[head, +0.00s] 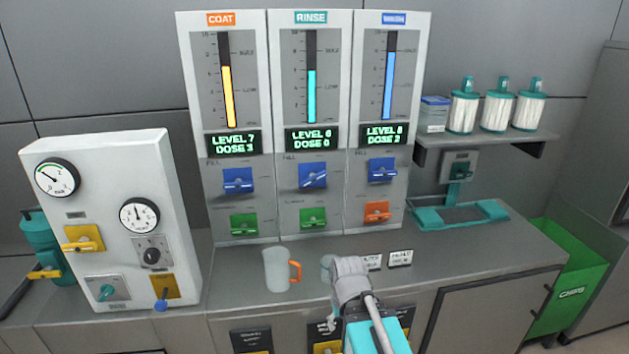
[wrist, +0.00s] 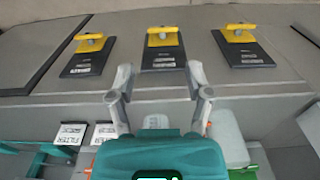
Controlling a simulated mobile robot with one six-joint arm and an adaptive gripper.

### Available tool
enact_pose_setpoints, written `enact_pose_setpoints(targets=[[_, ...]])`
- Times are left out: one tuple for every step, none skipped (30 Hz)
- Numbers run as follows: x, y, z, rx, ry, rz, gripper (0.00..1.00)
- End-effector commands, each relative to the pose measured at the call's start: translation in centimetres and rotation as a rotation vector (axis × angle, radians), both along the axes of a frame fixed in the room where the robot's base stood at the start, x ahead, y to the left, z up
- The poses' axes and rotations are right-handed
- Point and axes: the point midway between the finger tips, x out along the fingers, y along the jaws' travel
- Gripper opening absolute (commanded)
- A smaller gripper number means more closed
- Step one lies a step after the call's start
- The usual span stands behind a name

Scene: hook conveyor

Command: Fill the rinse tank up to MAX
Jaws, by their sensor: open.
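The rinse column (head: 310,130) is the middle of three on the panel. Its teal level bar (head: 311,95) ends between the upper mark and the lower mark, below the upper one. Its display (head: 308,139) reads LEVEL 6, DOSE 0. A green rinse handle (head: 313,218) is lower down. My gripper (head: 347,268) is open and empty, low in front of the counter's edge; its spread fingers show in the wrist view (wrist: 160,95).
A pale jug (head: 276,270) with an orange handle stands on the counter left of my gripper. A pale teal object (head: 327,262) is partly hidden behind the gripper. Black plates with yellow handles (wrist: 162,37) are on the counter front. A gauge box (head: 110,225) stands at left.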

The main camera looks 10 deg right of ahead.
Motion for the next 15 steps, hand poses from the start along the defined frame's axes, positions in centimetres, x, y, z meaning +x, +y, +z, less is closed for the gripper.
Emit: enact_pose_setpoints(targets=[[0.5, 0.0, 0.0, 0.001, -0.015, -0.009, 0.66], [0.9, 0.0, 0.0, 0.003, -0.028, -0.017, 0.66], [1.5, 0.2, 0.0, 0.005, -0.048, -0.026, 0.66], [2.0, 0.3, 0.1, 0.007, -0.067, -0.036, 0.66], [2.6, 0.3, 0.1, 0.010, -0.087, -0.049, 0.66], [3.4, 0.3, 0.2, 0.015, -0.119, -0.071, 0.66], [4.2, 0.4, 0.2, 0.019, -0.146, -0.089, 0.66], [5.0, 0.4, 0.3, 0.024, -0.175, -0.108, 0.66], [6.2, 0.4, 0.5, 0.033, -0.217, -0.136, 0.66], [7.1, 0.5, 0.7, 0.041, -0.251, -0.158, 0.66], [8.1, 0.5, 0.9, 0.050, -0.287, -0.182, 0.66], [9.4, 0.5, 1.2, 0.064, -0.338, -0.215, 0.66], [10.4, 0.6, 1.4, 0.076, -0.376, -0.241, 0.66], [11.5, 0.6, 1.8, 0.089, -0.415, -0.268, 0.66], [12.8, 0.6, 2.2, 0.108, -0.467, -0.302, 0.66]])
